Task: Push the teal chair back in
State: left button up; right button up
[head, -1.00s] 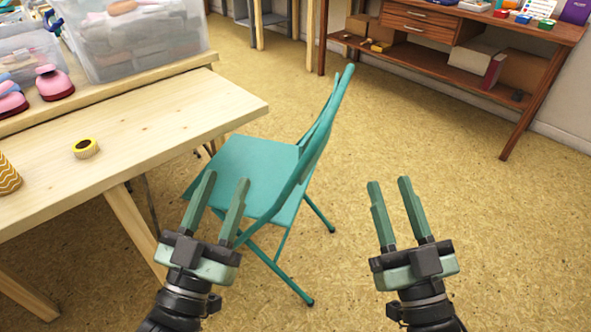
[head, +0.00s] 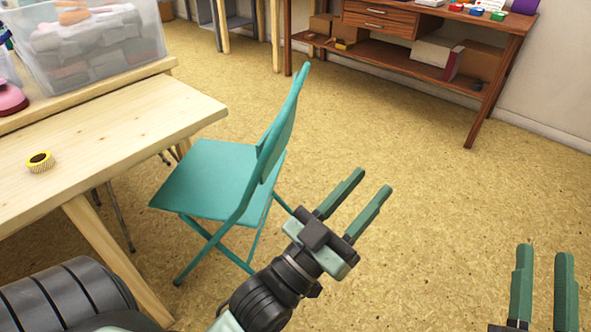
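The teal chair (head: 212,178) stands on the floor beside the wooden table (head: 120,124), turned with its seat toward the table and its backrest on the right. The seat's left edge is close to the table's right end. My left gripper (head: 367,182) is open and empty, to the right of the chair's backrest and lower legs; I cannot tell whether the arm touches the chair. My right gripper (head: 545,250) is open and empty at the lower right, well apart from the chair.
A yellow tape roll (head: 40,162) lies on the table, with a clear plastic bin (head: 95,45) behind it. A brown wooden desk (head: 395,55) stands along the back wall. The floor (head: 420,140) right of the chair is clear.

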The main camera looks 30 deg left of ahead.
aim_at(230, 183)
jog(key=i, duration=3.75)
jog(key=u, duration=3.6)
